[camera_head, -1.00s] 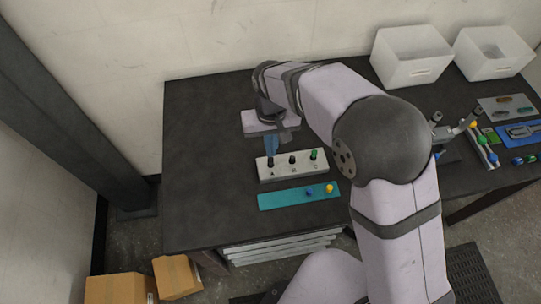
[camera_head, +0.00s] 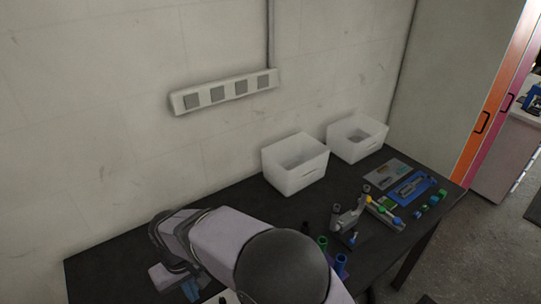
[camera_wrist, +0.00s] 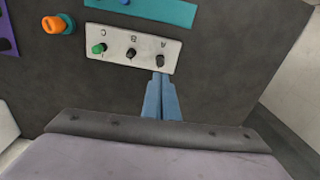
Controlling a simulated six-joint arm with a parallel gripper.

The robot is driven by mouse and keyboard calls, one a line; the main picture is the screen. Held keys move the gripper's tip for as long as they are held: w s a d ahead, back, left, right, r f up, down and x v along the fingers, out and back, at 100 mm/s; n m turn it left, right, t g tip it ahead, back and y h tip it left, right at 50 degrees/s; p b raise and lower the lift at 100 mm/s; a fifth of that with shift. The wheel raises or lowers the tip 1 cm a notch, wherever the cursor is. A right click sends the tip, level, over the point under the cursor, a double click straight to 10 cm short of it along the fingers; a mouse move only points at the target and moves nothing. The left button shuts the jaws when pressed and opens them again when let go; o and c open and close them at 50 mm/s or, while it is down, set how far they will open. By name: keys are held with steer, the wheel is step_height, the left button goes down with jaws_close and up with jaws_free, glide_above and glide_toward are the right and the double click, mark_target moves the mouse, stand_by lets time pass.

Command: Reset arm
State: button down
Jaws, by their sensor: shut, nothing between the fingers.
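My gripper (camera_wrist: 161,95) shows in the wrist view as two blue fingers pressed together, with nothing between them. Its fingertips point toward a white block (camera_wrist: 131,48) marked A, B and C, which carries a green knob (camera_wrist: 99,48) and two black knobs. I cannot tell whether the tips touch the block. In the head view my gripper (camera_head: 190,288) is at the lower left, over the dark table (camera_head: 110,262), and is cut off by the bottom edge.
Two white bins (camera_head: 295,165) (camera_head: 356,138) stand at the back. A grey clamp-like fixture (camera_head: 349,219), a blue tray (camera_head: 412,188) and small coloured parts lie on the right.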

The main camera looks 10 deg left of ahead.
steer(key=shift+n+g+h, duration=0.5)
steer(key=shift+n+h, duration=0.2)
steer(key=shift+h, duration=0.1)
steer(key=s+d+f, duration=0.1)
steer(key=d, duration=0.1)
steer(key=s+d+f, duration=0.2)
steer(key=d, duration=0.1)
steer(key=s+d+f, duration=0.2)
steer(key=d, duration=0.1)
steer(key=shift+f, duration=0.2)
steer(key=d+r+m, duration=0.2)
steer(key=d+m, duration=0.1)
steer(key=d, duration=0.8)
steer(key=w+d+r+m, duration=0.1)
steer(key=d+r+m, duration=0.2)
steer(key=d, duration=0.7)
steer(key=d+r+m+y, duration=0.1)
steer(key=d+r+m, duration=0.2)
steer(key=d, duration=0.8)
steer(key=shift+w+d+r+m+t, duration=0.2)
steer(key=shift+w+d+m+t, duration=0.15)
steer(key=shift+m, duration=0.75)
steer(key=shift+a, duration=0.1)
